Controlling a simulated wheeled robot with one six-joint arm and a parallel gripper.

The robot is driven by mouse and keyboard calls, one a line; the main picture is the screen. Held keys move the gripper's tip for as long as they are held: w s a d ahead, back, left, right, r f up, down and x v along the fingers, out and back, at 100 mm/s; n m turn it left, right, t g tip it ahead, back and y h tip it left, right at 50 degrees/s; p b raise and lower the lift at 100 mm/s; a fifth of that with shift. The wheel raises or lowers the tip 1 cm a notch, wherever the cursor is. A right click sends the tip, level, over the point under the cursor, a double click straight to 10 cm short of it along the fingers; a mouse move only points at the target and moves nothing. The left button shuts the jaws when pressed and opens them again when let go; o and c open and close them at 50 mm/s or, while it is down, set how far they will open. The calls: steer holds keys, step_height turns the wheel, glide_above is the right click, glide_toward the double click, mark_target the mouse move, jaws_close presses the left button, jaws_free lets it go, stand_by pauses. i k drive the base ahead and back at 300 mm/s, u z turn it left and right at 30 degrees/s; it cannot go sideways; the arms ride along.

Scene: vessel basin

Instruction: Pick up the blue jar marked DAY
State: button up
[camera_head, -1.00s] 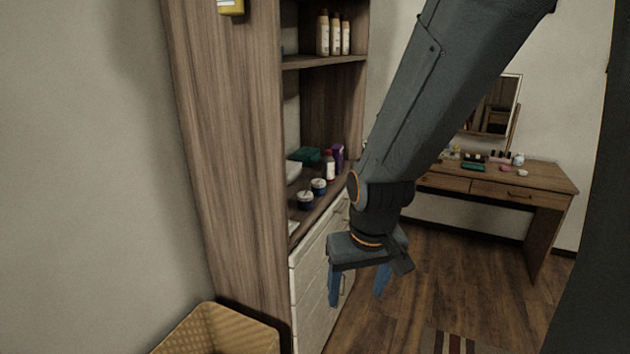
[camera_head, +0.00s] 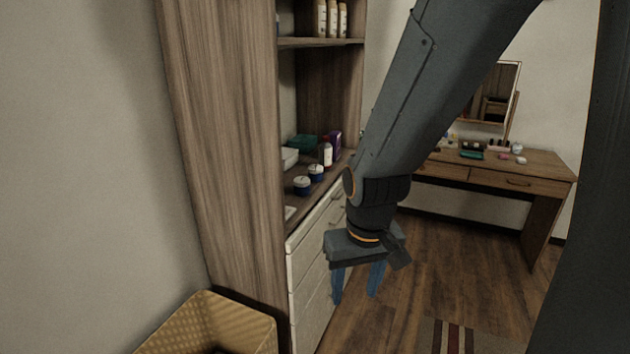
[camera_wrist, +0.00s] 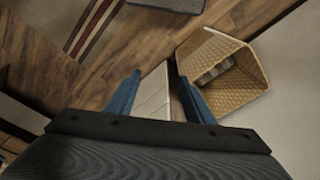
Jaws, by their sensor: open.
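Two small blue jars with pale lids stand on the cabinet counter in the head view: a nearer jar (camera_head: 302,186) and a farther jar (camera_head: 316,173). I cannot read a marking on either, so I cannot tell which says DAY. My gripper (camera_head: 357,298) is open and empty, pointing down in front of the drawers, to the right of the jars and lower than the counter. In the wrist view my gripper (camera_wrist: 160,88) shows two blue fingers spread apart with nothing between them. The jars are not in the wrist view.
A white bottle (camera_head: 326,154), a purple box (camera_head: 335,142) and a green item (camera_head: 302,142) stand behind the jars. The cabinet's tall side panel (camera_head: 225,150) rises left of them. A wicker basket (camera_head: 172,330) is on the floor. A dressing table (camera_head: 540,167) stands right.

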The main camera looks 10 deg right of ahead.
mark_target(315, 172)
steer(key=z, duration=1.7)
steer(key=i, duration=2.7)
steer(key=u, duration=2.4)
steer(key=i, duration=0.45)
